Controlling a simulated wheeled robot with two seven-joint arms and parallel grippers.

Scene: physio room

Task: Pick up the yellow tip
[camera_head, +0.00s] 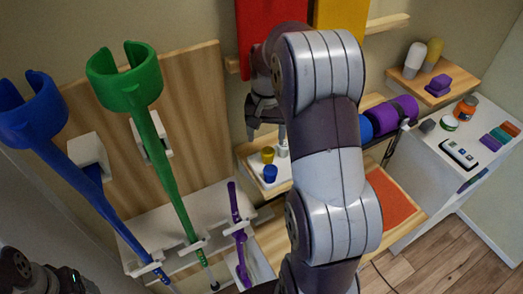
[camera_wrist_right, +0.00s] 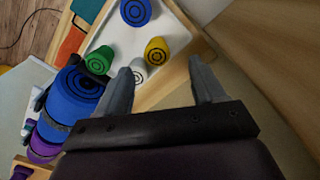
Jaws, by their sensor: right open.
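The yellow tip (camera_head: 267,154) stands on a white tray (camera_head: 255,164) in the head view, behind a blue tip (camera_head: 270,173). In the right wrist view the yellow tip (camera_wrist_right: 157,50) shows its ringed end, ahead of the gap between my fingers. My right gripper (camera_head: 266,136) is open and empty above the tray; it also shows in the wrist view (camera_wrist_right: 162,80). A gap remains between its fingers and the yellow tip. My left gripper does not show; only dark arm parts appear at the lower left.
A purple roller (camera_head: 393,115) lies right of my arm. Green (camera_head: 165,165) and blue (camera_head: 80,185) crutches stand left.

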